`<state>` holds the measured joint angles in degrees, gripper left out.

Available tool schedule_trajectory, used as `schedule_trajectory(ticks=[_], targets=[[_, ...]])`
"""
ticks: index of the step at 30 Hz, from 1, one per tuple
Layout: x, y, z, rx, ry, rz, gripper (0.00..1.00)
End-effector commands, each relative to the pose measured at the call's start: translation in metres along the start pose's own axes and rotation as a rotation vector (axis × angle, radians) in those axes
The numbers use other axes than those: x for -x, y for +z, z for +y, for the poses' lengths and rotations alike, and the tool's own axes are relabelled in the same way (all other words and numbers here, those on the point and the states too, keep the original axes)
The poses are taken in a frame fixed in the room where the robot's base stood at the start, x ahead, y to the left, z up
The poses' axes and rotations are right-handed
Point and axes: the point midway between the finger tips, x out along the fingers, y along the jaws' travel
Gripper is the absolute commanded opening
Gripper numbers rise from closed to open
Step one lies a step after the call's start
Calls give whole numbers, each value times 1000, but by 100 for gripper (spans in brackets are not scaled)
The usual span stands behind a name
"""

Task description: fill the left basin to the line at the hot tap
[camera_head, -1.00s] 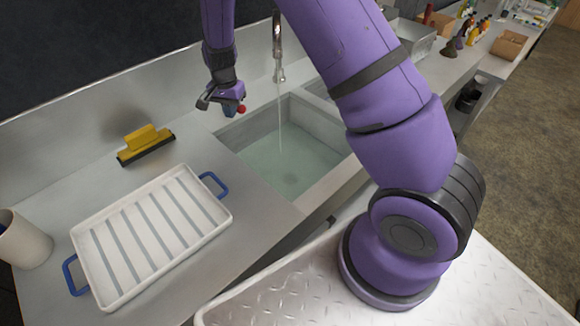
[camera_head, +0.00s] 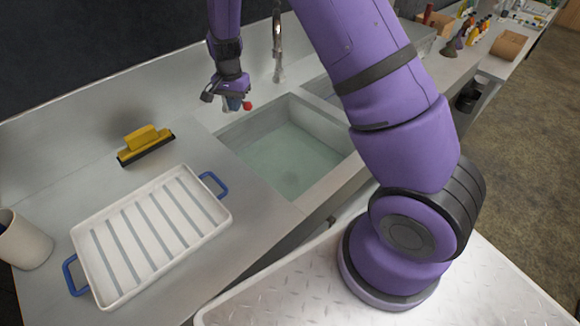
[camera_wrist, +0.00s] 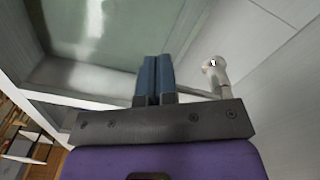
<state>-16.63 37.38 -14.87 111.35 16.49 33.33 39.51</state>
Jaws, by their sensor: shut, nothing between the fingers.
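The left basin (camera_head: 252,137) is sunk in the steel counter and holds clear greenish water (camera_head: 290,165) below its rim; I cannot make out a fill line. The tap spout (camera_head: 278,65) hangs over its back edge, with no stream visible below it. A small red knob (camera_head: 247,105), perhaps the hot tap's, shows at the right of my gripper (camera_head: 235,104), behind the basin's back left corner. In the wrist view my gripper (camera_wrist: 155,80) has its blue fingers shut together and empty. I cannot tell whether it touches the knob.
A white ribbed tray (camera_head: 150,236) with blue handles lies on the counter left of the basin. A yellow squeegee (camera_head: 146,141) lies behind it, and a pale cup (camera_head: 22,243) stands at far left. A second basin (camera_head: 322,88) is partly hidden by my arm.

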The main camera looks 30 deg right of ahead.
Motion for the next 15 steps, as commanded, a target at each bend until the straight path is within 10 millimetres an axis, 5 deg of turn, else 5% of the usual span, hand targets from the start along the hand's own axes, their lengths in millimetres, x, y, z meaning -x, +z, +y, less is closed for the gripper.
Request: schedule_trajectory(ticks=[15], targets=[[44,8,-5,0,-2,2,0]])
